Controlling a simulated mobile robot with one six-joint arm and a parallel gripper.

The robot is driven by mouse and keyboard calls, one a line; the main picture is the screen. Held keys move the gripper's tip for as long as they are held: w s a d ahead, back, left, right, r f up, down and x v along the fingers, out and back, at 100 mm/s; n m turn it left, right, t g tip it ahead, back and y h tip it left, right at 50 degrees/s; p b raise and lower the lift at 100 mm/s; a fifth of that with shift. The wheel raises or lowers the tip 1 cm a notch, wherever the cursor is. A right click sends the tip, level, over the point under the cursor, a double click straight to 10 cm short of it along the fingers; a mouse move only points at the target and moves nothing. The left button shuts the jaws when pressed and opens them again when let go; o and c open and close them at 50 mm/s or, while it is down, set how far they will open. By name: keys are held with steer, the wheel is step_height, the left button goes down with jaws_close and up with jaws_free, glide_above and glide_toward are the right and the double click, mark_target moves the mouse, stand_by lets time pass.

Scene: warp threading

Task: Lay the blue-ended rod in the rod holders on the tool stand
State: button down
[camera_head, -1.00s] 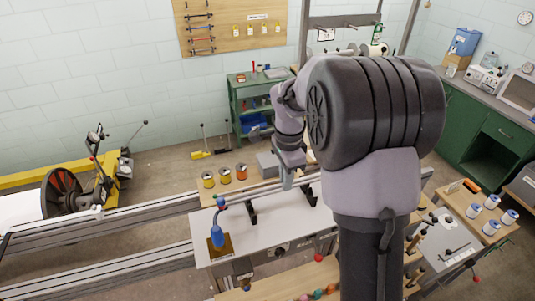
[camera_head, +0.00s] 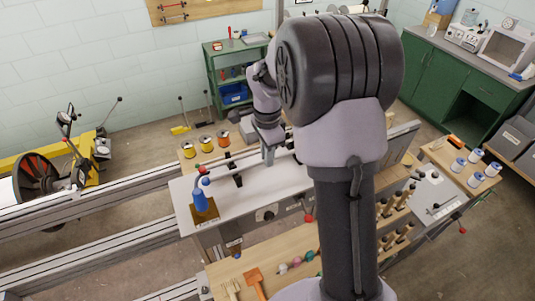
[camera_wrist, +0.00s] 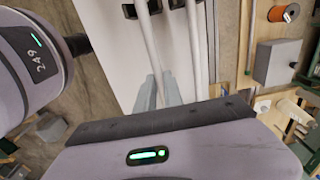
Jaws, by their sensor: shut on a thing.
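The tool stand (camera_head: 222,229) has a long pale top. My gripper (camera_head: 268,157) is above its back part, pointing down. In the wrist view its fingers (camera_wrist: 158,95) are shut on a pale rod (camera_wrist: 148,45) that runs away between them. The rod's blue end (camera_head: 205,181) appears at the left, above the stand's left end. Black rod holders (camera_head: 236,180) stand on the top left of my gripper; dark holder parts also show in the wrist view (camera_wrist: 130,10) close to the rod. I cannot tell whether the rod touches them. My arm hides the stand's right part.
Several thread spools (camera_head: 205,144) sit behind the stand. A second pale bar (camera_wrist: 195,45) runs beside the rod. Wooden-handled tools lie on the front bench (camera_head: 240,270).

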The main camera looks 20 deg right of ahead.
steer(key=shift+w+f, duration=0.1)
steer(key=shift+f, duration=0.4)
steer(key=shift+f+b, duration=0.5)
steer(key=shift+b, duration=0.15)
steer(key=c, duration=1.4)
jaws_free()
